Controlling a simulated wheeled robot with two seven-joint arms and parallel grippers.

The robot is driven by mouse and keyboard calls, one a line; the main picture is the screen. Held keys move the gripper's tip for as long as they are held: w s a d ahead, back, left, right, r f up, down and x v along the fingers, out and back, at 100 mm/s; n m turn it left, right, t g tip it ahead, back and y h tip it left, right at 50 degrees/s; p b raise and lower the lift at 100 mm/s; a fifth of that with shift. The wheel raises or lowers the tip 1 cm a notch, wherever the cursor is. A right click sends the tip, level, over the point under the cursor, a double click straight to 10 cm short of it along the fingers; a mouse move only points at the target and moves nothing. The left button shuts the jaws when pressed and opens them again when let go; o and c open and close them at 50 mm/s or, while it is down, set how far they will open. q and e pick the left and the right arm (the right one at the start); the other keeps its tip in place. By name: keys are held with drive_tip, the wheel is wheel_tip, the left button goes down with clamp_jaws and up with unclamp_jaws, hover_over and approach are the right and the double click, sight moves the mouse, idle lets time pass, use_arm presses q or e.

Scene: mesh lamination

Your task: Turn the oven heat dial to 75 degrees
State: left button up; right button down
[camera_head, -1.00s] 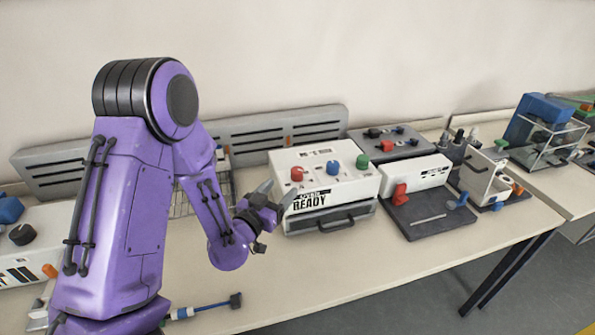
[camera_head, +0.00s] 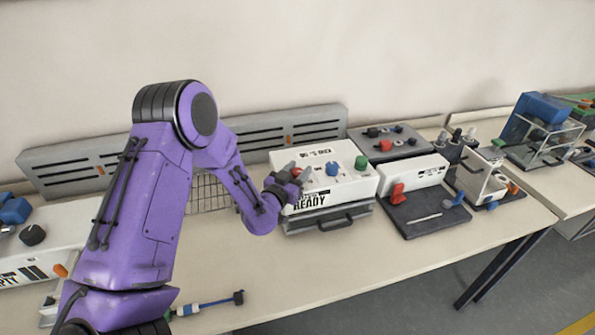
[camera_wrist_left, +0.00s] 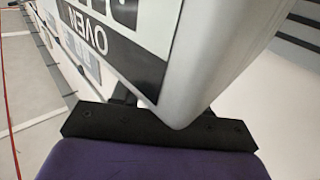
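The oven (camera_head: 357,190) is a white box labelled "READY", with a red dial (camera_head: 296,171), a blue dial (camera_head: 332,168) and a green dial (camera_head: 361,162) on top. My left gripper (camera_head: 297,172) is at the oven's left top, its fingers apart on either side of the red dial and partly covering it. Whether the fingers touch the dial I cannot tell. In the left wrist view the oven's corner (camera_wrist_left: 215,60) with its "OVEN" label fills the middle and hides the fingertips. The dial's scale is too small to read. My right gripper is not in view.
A drawer with a dark handle (camera_head: 336,220) is at the oven's lower front. A wire rack (camera_head: 208,192) stands left of the oven, behind my arm. A white unit with a red lever (camera_head: 397,194) is on the right.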

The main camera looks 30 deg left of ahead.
use_arm(q)
drive_tip(key=shift+m+h, duration=0.3)
drive_tip(key=m+h+b, duration=0.1)
drive_tip(key=h, duration=0.1)
drive_tip(key=m+h+b, duration=0.2)
drive_tip(key=h, duration=0.1)
drive_tip(key=shift+a+f+g, duration=0.1)
drive_tip(key=shift+f+g, duration=0.1)
drive_tip(key=shift+g, duration=0.1)
drive_tip(key=m+g+h+b, duration=0.2)
drive_tip(key=m+h, duration=0.1)
drive_tip(key=h, duration=0.2)
drive_tip(key=shift+m+h, duration=0.3)
drive_tip(key=shift+m, duration=0.1)
drive_tip(key=shift+r+m+g+h+b, duration=0.15)
drive_tip(key=shift+m+g+h+b, duration=0.6)
drive_tip(key=shift+h, duration=0.15)
drive_tip(key=shift+r, duration=0.1)
drive_tip(key=o, duration=0.9)
drive_tip(key=shift+o, duration=0.2)
